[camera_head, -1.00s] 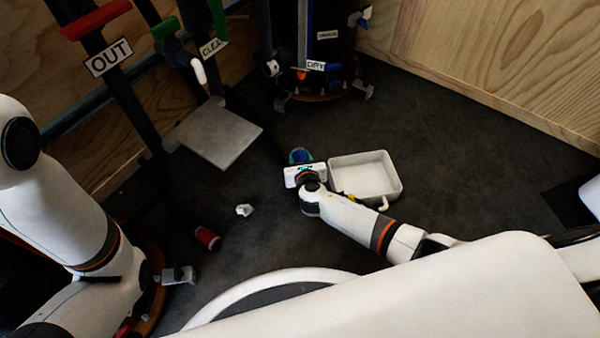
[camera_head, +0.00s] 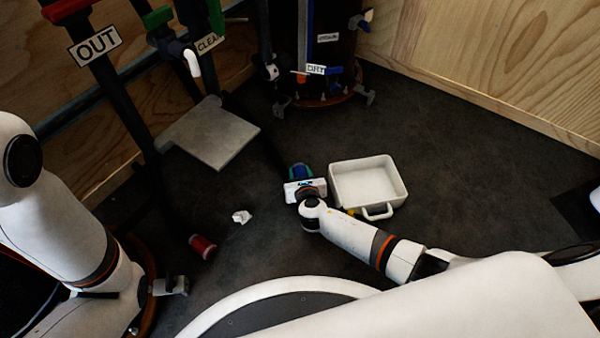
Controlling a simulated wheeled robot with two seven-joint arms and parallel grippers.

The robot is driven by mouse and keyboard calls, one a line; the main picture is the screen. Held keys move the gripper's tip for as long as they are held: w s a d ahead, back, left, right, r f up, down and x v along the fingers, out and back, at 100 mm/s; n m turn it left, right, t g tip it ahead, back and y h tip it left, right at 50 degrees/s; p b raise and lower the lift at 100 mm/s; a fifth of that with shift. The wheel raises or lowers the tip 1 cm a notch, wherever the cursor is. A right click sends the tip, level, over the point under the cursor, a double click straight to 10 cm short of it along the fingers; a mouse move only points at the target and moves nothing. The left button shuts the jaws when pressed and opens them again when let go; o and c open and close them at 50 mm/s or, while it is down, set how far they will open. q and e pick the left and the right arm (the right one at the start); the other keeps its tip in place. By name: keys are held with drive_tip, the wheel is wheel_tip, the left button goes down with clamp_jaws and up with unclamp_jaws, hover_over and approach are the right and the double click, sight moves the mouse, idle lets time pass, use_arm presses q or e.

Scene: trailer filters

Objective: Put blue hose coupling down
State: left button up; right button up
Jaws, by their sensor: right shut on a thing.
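The blue hose coupling (camera_head: 299,171) shows just beyond my right gripper (camera_head: 302,181), in the middle of the head view. My right gripper is shut on it. The gripper body hides the coupling's near side, and I cannot tell whether the coupling touches the floor. My left arm comes in at the left edge, and its gripper cannot be made out clearly.
A white tray (camera_head: 341,201) with a handle stands empty just right of my right gripper. A red cylinder (camera_head: 202,246) and a small white piece (camera_head: 241,217) lie on the floor to the left. A grey plate (camera_head: 225,138) is at the back left. Dark floor (camera_head: 450,160) is clear at right.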

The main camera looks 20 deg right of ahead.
sight(300, 169)
drive_tip(key=shift+f, duration=0.2)
drive_tip(key=o, duration=1.3)
drive_tip(key=shift+r, duration=0.1)
drive_tip(key=shift+r, duration=0.2)
drive_tip(key=s+r+p, duration=0.2)
drive_tip(key=s+p, duration=0.1)
drive_tip(key=shift+a+r+p, duration=0.15)
drive_tip(key=shift+r+p, duration=0.15)
drive_tip(key=shift+p, duration=0.05)
drive_tip(key=p+v, duration=0.4)
drive_tip(key=v, duration=0.3)
drive_tip(key=shift+s, duration=0.35)
drive_tip(key=shift+s+a+r+p, duration=0.1)
drive_tip(key=shift+s+p, duration=0.3)
